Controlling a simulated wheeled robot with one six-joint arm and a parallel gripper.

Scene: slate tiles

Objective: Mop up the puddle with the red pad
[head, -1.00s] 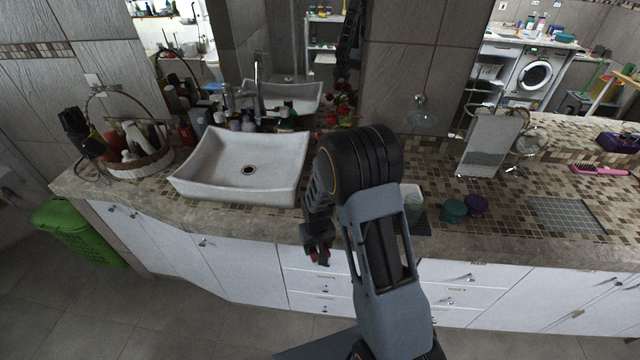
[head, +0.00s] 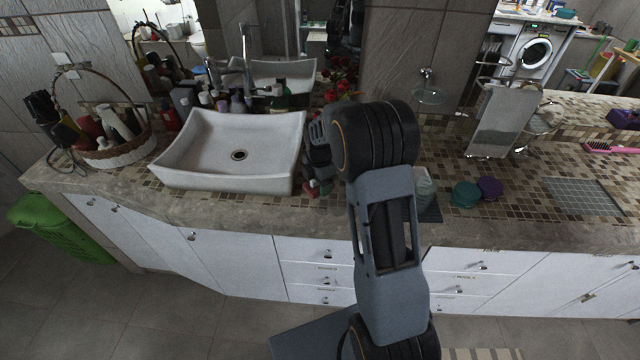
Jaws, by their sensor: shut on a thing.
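My gripper (head: 317,184) is over the counter's front part, just right of the white sink, partly behind my own arm. It points down and is shut on the red pad (head: 311,187), of which only small red bits show at the fingertips. I cannot tell whether the pad touches the counter. I cannot make out a puddle on the tiled counter (head: 450,225); my arm hides part of the counter.
The white sink (head: 225,180) stands close to the left of my gripper. A wicker basket (head: 120,152) with bottles is at the left. A teal jar (head: 466,194) and a purple jar (head: 489,188) stand right of my arm. A towel stand (head: 492,125) is behind them.

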